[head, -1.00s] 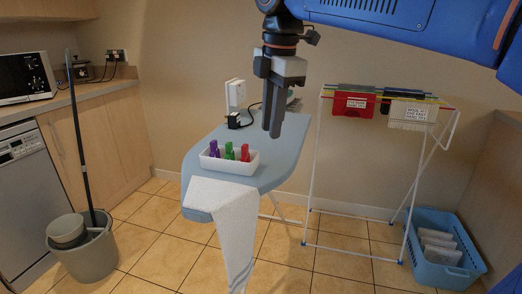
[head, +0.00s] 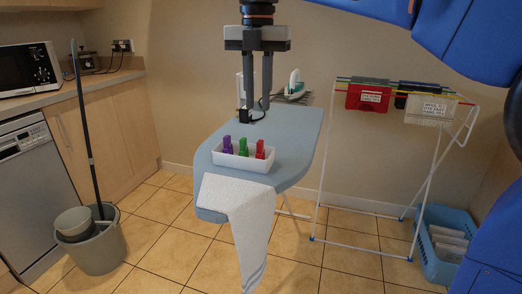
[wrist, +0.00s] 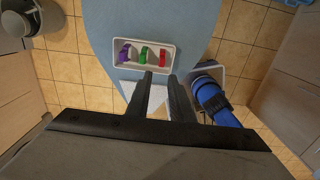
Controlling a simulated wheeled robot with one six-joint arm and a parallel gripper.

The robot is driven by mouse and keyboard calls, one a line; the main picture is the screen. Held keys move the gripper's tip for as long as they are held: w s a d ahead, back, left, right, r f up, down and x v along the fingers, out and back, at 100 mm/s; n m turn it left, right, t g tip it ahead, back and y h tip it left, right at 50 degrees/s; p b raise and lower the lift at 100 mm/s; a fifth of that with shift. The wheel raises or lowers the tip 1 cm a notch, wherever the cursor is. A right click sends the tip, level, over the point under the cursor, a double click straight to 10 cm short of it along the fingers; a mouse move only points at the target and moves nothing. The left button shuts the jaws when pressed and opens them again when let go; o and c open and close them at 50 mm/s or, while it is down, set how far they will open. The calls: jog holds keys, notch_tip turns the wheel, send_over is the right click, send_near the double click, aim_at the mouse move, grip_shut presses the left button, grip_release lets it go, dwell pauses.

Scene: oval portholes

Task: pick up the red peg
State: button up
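The red peg (head: 260,150) stands at the right end of a white tray (head: 243,163) on the blue ironing board (head: 290,150). A green peg (head: 243,147) and a purple peg (head: 227,145) stand to its left in the same tray. In the wrist view the red peg (wrist: 162,56) is also rightmost. My gripper (head: 257,105) is open and empty, pointing down. In the head view its fingertips appear above and behind the tray. In the wrist view the two fingers (wrist: 158,82) lie just below the tray's edge in the picture, apart from the pegs.
A white towel (head: 240,215) hangs over the board's front end. An iron (head: 294,84) and a socket with a black cable stand behind. A drying rack (head: 432,170) is on the right, a mop bucket (head: 92,247) on the left.

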send_over(260, 141)
jog(key=f, duration=0.6)
jog(key=shift+s+a+f, duration=0.1)
jog(key=shift+a+f, duration=0.1)
jog(key=shift+f, duration=0.05)
jog(key=f, duration=0.3)
jog(key=shift+d+f, duration=0.25)
jog(key=shift+f, duration=0.1)
jog(key=shift+w+f, duration=0.2)
jog(key=shift+f, duration=0.55)
grip_shut()
